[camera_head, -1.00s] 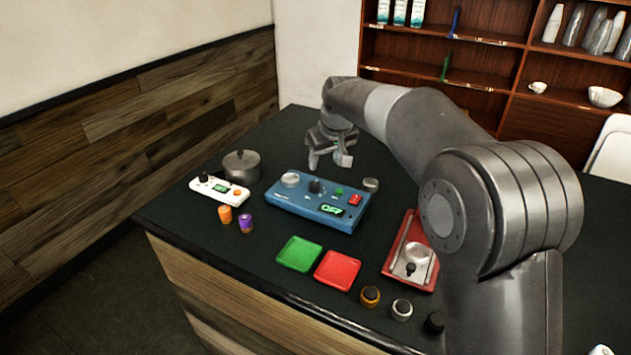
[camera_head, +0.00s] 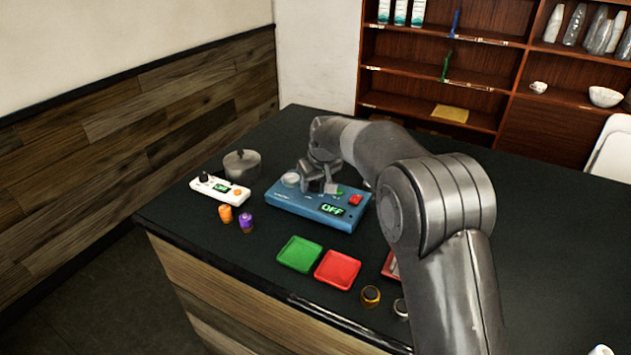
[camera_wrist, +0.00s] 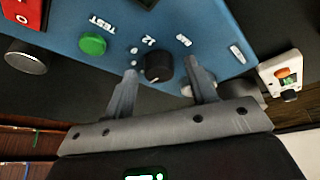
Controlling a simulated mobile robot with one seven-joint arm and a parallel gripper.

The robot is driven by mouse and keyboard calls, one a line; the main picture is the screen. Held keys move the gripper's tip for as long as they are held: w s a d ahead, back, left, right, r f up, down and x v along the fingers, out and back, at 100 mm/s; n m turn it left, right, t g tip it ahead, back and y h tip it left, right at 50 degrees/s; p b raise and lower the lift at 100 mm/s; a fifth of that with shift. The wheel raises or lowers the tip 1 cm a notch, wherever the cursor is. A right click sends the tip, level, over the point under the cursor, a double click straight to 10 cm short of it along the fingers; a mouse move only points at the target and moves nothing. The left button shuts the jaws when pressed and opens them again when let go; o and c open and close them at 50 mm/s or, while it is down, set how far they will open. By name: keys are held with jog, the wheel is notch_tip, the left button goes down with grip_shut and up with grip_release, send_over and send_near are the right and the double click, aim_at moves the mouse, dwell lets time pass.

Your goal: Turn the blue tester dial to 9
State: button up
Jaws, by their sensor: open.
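The blue tester (camera_head: 322,208) lies on the dark counter, its display (camera_head: 333,210) reading "OFF". In the wrist view its black dial (camera_wrist: 158,66) stands on the blue face (camera_wrist: 215,25), with markings around it that I cannot read surely. My gripper (camera_wrist: 163,75) is open, with one finger on each side of the dial; I cannot tell whether they touch it. In the head view my gripper (camera_head: 318,188) is over the tester's upper middle and hides the dial. A green button (camera_head: 340,192) and a red switch (camera_head: 355,200) are to its right.
A small white device (camera_head: 219,190) and a lidded pot (camera_head: 242,166) stand left of the tester. Orange (camera_head: 225,214) and purple (camera_head: 246,223) pieces lie in front of it. Green (camera_head: 299,254) and red (camera_head: 338,269) trays lie nearer the front edge. My arm covers the right side.

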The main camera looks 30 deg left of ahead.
jog(key=c, duration=1)
jog(key=shift+a+m, duration=0.1)
jog(key=shift+m, duration=0.2)
jog(key=m+h, duration=0.1)
jog(key=m, duration=0.1)
jog(key=shift+m+t, duration=0.4)
jog(key=m+h, duration=0.1)
jog(key=m, duration=0.3)
jog(key=shift+s+a+m+t+h, duration=0.1)
jog(key=shift+a+m+t+h, duration=0.05)
jog(key=shift+m+t+h, duration=0.2)
jog(key=m+h, duration=0.1)
jog(key=m, duration=0.2)
jog(key=shift+a+m+h, duration=0.1)
jog(key=shift+m+h, duration=0.15)
jog(key=m+h, duration=0.1)
jog(key=m, duration=0.3)
jog(key=shift+h, duration=0.3)
